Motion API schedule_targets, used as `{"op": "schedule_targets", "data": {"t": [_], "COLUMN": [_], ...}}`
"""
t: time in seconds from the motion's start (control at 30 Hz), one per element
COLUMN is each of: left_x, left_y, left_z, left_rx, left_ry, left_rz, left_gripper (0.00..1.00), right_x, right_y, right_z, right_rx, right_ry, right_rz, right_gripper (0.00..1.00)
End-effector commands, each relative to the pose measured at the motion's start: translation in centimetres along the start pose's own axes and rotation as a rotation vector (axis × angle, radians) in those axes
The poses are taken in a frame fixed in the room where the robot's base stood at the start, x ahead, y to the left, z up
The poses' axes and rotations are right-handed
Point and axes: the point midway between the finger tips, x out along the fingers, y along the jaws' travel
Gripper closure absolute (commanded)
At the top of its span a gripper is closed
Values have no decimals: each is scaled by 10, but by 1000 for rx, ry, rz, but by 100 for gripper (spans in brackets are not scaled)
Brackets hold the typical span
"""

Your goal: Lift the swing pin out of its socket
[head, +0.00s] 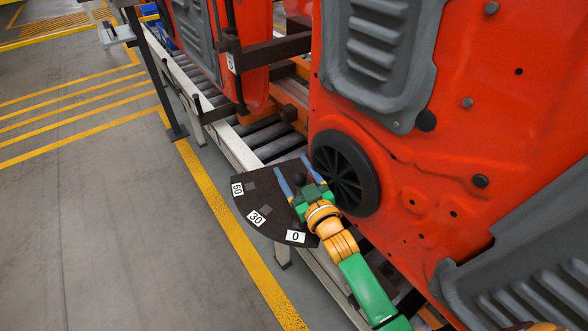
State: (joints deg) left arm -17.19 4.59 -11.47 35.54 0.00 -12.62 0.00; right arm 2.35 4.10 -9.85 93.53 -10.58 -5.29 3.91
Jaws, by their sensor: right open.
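A dark fan-shaped plate (262,228) with white labels 60, 30 and 0 sits beside the conveyor in the head view. A black round knob (300,179), which looks like the top of the swing pin, stands over the plate. My right gripper (293,167) is open, with its two blue fingers on either side of the knob. I cannot tell whether the fingers touch it. The pin's lower part and its socket are hidden by the knob and gripper. My left gripper is not in view.
A large red door panel (470,150) with a round black speaker (345,172) stands close to the right of the gripper. Another red panel (255,60) is farther back. The roller conveyor (275,140) runs beneath them. The grey floor (100,230) at left is clear.

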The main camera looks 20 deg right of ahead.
Motion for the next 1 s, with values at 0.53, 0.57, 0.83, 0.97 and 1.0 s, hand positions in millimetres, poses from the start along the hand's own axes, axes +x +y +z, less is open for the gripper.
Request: {"op": "schedule_targets", "data": {"t": [0.53, 0.57, 0.83, 0.97, 1.0], "left_x": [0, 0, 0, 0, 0], "left_y": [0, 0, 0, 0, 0], "left_z": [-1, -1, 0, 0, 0], "left_rx": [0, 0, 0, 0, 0], "left_ry": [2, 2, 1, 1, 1], "left_rz": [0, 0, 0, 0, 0], "left_gripper": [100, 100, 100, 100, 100], "right_x": [0, 0, 0, 0, 0], "right_y": [0, 0, 0, 0, 0], "right_z": [0, 0, 0, 0, 0], "right_rx": [0, 0, 0, 0, 0], "right_ry": [-1, -1, -1, -1, -1], "right_rz": [0, 0, 0, 0, 0], "right_gripper": [100, 100, 100, 100, 100]}}
